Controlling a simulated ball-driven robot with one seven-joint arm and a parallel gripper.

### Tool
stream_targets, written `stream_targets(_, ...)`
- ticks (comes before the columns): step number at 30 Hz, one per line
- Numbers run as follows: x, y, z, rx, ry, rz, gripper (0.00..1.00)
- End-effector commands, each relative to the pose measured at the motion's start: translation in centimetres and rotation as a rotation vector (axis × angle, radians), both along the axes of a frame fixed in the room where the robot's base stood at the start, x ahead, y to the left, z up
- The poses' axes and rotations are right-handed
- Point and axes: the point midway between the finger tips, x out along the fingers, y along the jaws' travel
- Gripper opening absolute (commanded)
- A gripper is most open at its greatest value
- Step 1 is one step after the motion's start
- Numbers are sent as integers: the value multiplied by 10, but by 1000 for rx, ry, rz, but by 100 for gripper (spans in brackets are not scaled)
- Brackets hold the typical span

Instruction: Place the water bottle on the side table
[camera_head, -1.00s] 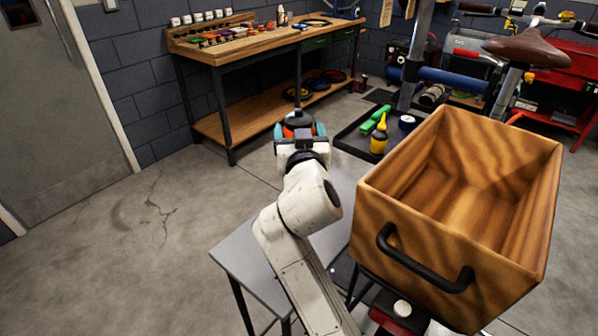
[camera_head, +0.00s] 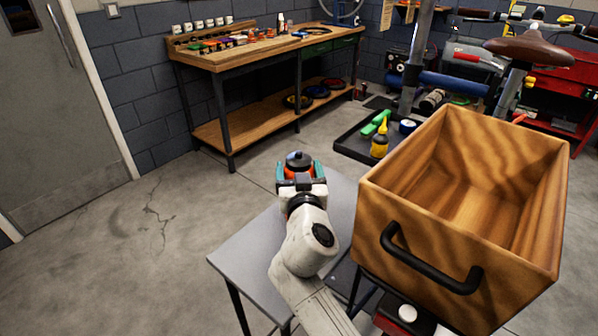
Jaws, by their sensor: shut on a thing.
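My gripper (camera_head: 299,172) is shut on the water bottle (camera_head: 297,158), which has a dark cap and an orange-red body. The gripper's teal fingers flank the bottle, and the gripper hides its lower part. The grey side table (camera_head: 245,255) stands below my arm at the lower middle, left of the wooden crate. The bottle appears over or near the table's far edge. I cannot tell its height above the top or whether it touches it.
A large wooden crate (camera_head: 372,232) with a black handle fills the right. Behind it lies a black tray (camera_head: 350,145) with a yellow bottle (camera_head: 380,142) and green tools. A workbench (camera_head: 250,56) stands at the back. The visible tabletop left of my arm is clear.

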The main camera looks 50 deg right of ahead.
Motion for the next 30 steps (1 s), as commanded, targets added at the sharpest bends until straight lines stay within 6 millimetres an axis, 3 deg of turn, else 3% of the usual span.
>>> stream_targets(5, 0, 0, -3, -1, -2, 0, 6)
stream_targets(6, 0, 0, -3, 0, 0, 0, 81)
stream_targets(9, 0, 0, -2, 0, 0, 0, 91)
stream_targets(12, 0, 0, -2, 0, 0, 0, 100)
stream_targets(23, -1, 2, 1, -1, 1, 1, 100)
stream_targets(30, -34, 32, -3, -4, 1, 3, 100)
